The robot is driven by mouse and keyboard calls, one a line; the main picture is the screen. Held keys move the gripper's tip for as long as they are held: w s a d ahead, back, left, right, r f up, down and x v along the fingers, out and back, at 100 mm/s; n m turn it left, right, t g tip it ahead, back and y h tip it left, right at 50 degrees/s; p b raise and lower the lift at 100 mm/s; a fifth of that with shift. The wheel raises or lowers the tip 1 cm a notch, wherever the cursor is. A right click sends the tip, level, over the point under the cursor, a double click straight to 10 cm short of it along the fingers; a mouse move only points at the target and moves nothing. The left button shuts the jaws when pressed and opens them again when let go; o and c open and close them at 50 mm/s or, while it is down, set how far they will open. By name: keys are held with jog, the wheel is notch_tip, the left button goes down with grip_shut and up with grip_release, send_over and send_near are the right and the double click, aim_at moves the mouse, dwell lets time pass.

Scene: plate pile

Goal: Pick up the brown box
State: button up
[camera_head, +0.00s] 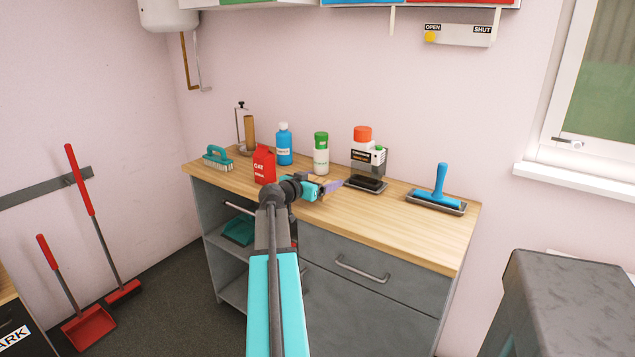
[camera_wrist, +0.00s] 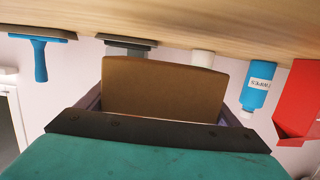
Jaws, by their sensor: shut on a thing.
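The brown box (camera_wrist: 163,88) shows in the wrist view as a flat brown face between the two purple-grey fingers. My gripper (camera_wrist: 163,100) is shut on it, with a finger at each side. The box cannot be made out clearly there, as my gripper and arm cover that spot.
The front right counter is clear.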

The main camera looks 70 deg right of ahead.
jog(key=s+a, duration=0.1)
jog(key=a, duration=0.1)
jog(key=s+a, duration=0.2)
jog(key=a, duration=0.1)
jog(key=s+a+b, duration=0.1)
jog(key=a, duration=0.2)
jog(key=shift+s+a+r, duration=0.25)
jog(key=shift+s+r, duration=0.1)
jog(key=shift+r, duration=0.05)
jog(key=s+a+b, duration=0.1)
jog(key=b, duration=0.3)
jog(key=shift+a+b, duration=0.25)
jog(key=shift+b, duration=0.15)
jog(key=shift+s+a+b, duration=0.15)
jog(key=shift+a+b, duration=0.2)
jog(key=shift+b, duration=0.65)
jog(key=shift+a+r, duration=0.1)
jog(key=shift+r, duration=0.05)
